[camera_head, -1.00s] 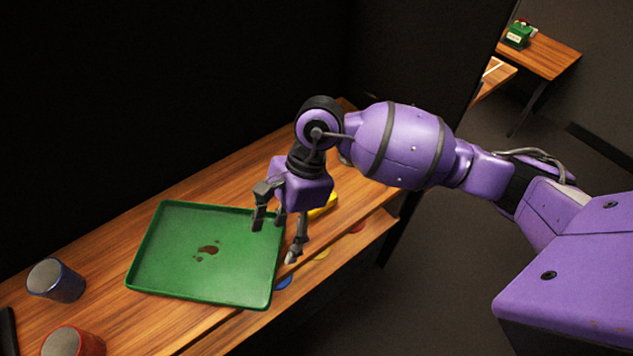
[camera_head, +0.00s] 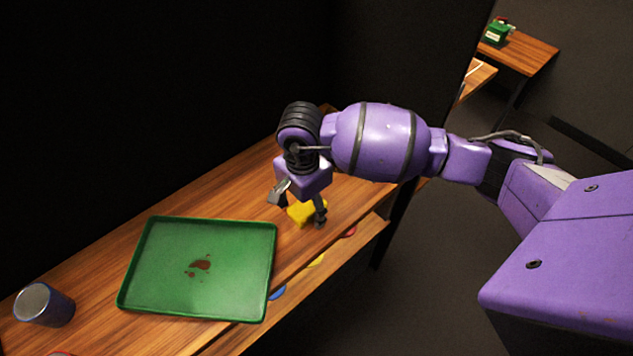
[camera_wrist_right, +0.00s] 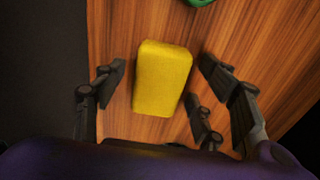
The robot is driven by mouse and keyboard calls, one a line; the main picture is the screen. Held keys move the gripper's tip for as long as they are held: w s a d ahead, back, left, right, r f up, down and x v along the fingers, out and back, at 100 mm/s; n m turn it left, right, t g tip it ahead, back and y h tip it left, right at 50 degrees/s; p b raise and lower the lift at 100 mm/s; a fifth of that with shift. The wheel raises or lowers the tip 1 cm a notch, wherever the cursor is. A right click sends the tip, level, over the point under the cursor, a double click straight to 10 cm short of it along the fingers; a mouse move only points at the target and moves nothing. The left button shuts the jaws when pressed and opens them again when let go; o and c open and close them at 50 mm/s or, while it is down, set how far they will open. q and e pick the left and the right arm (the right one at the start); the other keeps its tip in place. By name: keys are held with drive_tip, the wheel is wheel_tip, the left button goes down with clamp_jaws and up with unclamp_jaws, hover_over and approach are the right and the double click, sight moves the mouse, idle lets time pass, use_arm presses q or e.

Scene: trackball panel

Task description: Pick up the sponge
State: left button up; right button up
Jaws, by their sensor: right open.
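The yellow sponge (camera_head: 301,213) lies on the wooden table to the right of the green tray, partly hidden by my right gripper in the head view. In the right wrist view the sponge (camera_wrist_right: 162,78) is a yellow block on the wood, between the spread fingers. My right gripper (camera_head: 300,212) is open and points down over the sponge, with fingers on either side of it. In the wrist view the right gripper's fingers (camera_wrist_right: 165,95) appear apart from the sponge. My left gripper is not in view.
The green tray (camera_head: 150,290) with a brown stain (camera_head: 199,266) lies left of the sponge. A blue metal cup (camera_head: 45,305) stands at the far left. Coloured discs sit on a lower shelf (camera_head: 330,250) along the table's front. A dark wall rises behind.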

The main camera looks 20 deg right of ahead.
sight(305, 206)
drive_tip(key=c, duration=0.9)
drive_tip(key=shift+r, duration=0.2)
drive_tip(key=shift+r, duration=0.25)
wheel_tip(305, 206, up, 2)
drive_tip(key=shift+w+r, duration=0.1)
drive_tip(key=s+a+r, duration=0.9)
drive_tip(key=s+r, duration=0.1)
drive_tip(key=shift+s+a+b, duration=0.15)
drive_tip(key=shift+a+b, duration=0.25)
